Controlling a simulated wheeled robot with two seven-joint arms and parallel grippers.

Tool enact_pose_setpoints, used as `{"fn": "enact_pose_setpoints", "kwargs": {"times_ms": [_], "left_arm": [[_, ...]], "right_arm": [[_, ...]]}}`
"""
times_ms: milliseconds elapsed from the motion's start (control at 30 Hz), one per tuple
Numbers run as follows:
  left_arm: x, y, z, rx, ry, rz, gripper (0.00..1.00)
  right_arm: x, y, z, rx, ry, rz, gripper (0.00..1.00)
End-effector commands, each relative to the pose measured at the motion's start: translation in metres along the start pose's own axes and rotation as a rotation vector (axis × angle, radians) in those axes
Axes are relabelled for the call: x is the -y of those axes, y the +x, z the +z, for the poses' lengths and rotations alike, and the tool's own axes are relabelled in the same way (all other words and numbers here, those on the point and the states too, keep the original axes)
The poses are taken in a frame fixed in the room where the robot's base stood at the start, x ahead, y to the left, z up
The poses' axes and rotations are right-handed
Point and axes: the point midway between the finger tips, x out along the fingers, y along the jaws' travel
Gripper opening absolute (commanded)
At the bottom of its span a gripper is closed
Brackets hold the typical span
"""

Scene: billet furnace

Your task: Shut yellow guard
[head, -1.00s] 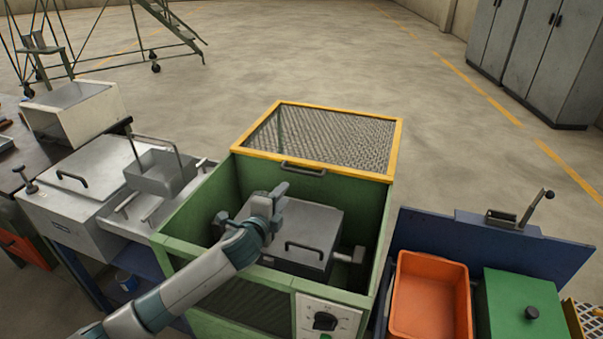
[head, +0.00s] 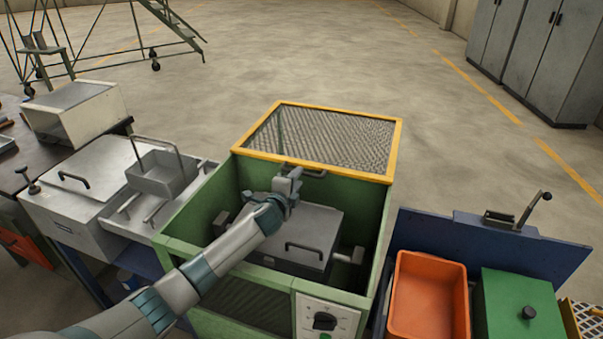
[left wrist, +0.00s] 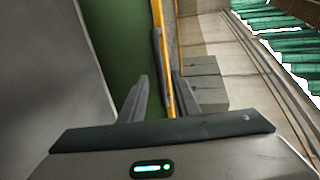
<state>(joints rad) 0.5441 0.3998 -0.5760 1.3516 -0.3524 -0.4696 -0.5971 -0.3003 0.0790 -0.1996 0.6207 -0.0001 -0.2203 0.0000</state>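The yellow guard (head: 399,150) is a yellow frame with grey mesh. It sits at the back of the green furnace housing (head: 180,232), leaving the front of the housing uncovered. A dark handle (head: 318,173) is on its near edge. My left gripper (head: 291,176) is over the housing, at the left end of this handle. In the left wrist view the fingers (left wrist: 160,98) are apart, with the handle (left wrist: 158,60) and yellow frame (left wrist: 167,70) showing between and just beyond them. Contact with the handle cannot be told. My right gripper is not in view.
Inside the housing is a grey lidded box (head: 310,222) with a handle. A metal basket (head: 165,175) and light box (head: 85,185) stand to the left. An orange bin (head: 428,290) and green box (head: 520,305) stand to the right.

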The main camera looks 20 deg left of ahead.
Motion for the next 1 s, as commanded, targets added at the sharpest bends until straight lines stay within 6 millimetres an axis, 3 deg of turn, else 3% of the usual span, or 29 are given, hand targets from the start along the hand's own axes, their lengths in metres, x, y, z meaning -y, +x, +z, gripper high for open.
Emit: {"fn": "enact_pose_setpoints", "kwargs": {"times_ms": [400,900,1000], "left_arm": [[0.000,0.042,-0.001,0.000,-0.002,-0.001,0.29],[0.000,0.048,0.000,0.000,0.000,0.000,0.29],[0.000,0.048,0.000,-0.001,0.000,0.000,0.05]], "right_arm": [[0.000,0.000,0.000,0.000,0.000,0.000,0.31],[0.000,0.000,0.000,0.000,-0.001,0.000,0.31],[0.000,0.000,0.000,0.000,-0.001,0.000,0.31]]}}
